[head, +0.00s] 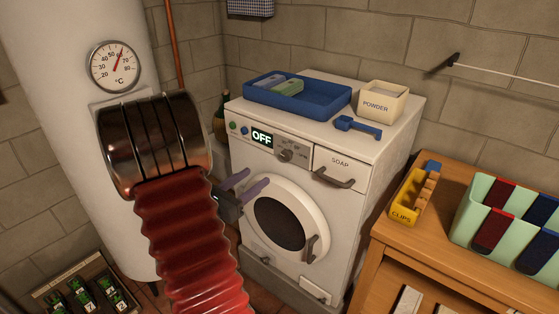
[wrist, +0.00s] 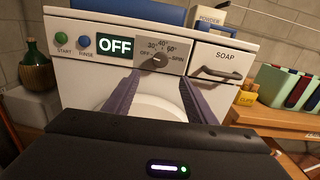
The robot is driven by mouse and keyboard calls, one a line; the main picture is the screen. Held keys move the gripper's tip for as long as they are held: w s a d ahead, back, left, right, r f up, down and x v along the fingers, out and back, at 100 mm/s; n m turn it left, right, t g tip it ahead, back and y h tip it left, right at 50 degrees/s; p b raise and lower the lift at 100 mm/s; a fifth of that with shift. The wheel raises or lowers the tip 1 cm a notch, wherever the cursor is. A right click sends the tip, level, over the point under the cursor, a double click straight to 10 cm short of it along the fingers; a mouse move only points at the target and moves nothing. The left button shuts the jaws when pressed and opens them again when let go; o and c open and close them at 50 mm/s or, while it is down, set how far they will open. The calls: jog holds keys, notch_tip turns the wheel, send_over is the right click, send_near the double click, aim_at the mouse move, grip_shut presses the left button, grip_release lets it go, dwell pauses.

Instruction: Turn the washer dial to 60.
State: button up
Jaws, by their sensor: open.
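The white washer (head: 345,200) stands against the back wall, its door closed. Its dark dial (head: 286,155) sits on a grey panel between the display and the soap drawer. The display (wrist: 115,47) reads OFF; the dial's pointer is too small to read surely. My gripper (head: 248,184) is open and empty, in front of the washer and a little below the dial. In the wrist view my gripper (wrist: 159,82) has its purple fingers spread on either side below the dial.
Green START (wrist: 61,41) and blue RINSE (wrist: 84,41) buttons lie left of the display. The soap drawer (wrist: 216,65) has a protruding handle right of the dial. A blue tray (head: 298,97), powder box (head: 383,101) and blue scoop (head: 358,127) lie on top. A wooden table (head: 400,238) stands at right.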

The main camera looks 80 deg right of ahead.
aim_at(285, 156)
jog(key=shift+d, duration=0.1)
jog(key=x, duration=1.3)
jog(key=shift+s+d, duration=0.2)
jog(key=shift+d, duration=0.05)
jog(key=shift+c, duration=0.5)
jog(key=c, duration=0.9)
jog(key=shift+a, duration=0.15)
jog(key=shift+c, duration=0.2)
